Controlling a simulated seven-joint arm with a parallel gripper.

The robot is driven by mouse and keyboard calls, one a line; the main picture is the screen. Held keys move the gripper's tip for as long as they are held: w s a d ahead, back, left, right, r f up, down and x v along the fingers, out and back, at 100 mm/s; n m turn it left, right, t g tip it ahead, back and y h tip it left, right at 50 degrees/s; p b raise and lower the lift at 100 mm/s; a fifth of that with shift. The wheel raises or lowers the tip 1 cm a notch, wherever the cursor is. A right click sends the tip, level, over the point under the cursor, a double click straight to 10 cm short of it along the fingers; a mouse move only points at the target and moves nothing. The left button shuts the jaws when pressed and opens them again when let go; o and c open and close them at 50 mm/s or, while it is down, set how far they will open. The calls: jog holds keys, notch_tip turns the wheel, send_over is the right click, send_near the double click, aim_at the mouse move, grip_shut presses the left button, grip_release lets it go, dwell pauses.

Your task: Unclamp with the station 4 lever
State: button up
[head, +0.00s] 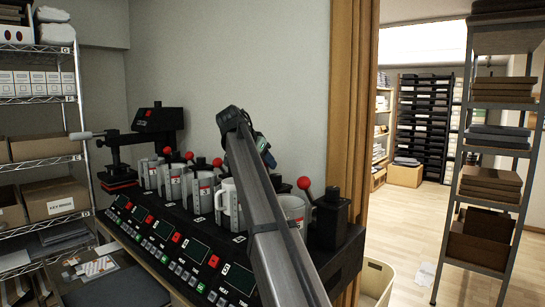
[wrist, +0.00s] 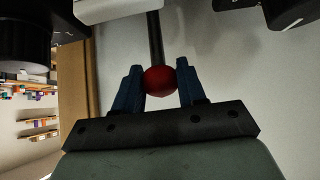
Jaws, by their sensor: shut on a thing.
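My gripper (wrist: 159,70) is shut on a red ball knob (wrist: 159,81) at the end of a dark lever rod (wrist: 154,38), with one blue finger on each side. The left finger stands close to the ball; a thin gap seems to show at the right one. In the head view my gripper (head: 264,148) is over the right half of the black press bench, and my arm hides the held knob. A white mug (head: 228,203) stands in the fourth station from the left, just left of my arm. I cannot read that station's number clearly.
The other red-knobbed levers stand left (head: 217,162) and right (head: 304,183) of my arm, close to it. Metal clamp cups (head: 200,192) line the bench, above a panel (head: 195,250) of displays and buttons. A black heat press (head: 150,140) stands at the far left.

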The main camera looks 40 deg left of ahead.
jog(key=shift+s+f, duration=0.1)
jog(key=shift+s, duration=0.5)
jog(key=shift+s+f, duration=0.2)
jog(key=shift+s, duration=0.35)
jog(key=shift+s+f, duration=0.2)
jog(key=shift+s, duration=0.35)
jog(key=o, duration=0.7)
jog(key=shift+r, duration=0.1)
jog(key=r, duration=0.3)
jog(key=s+r, duration=0.1)
jog(key=r, duration=0.2)
jog(key=shift+s+r, duration=0.15)
jog(key=shift+s, duration=0.05)
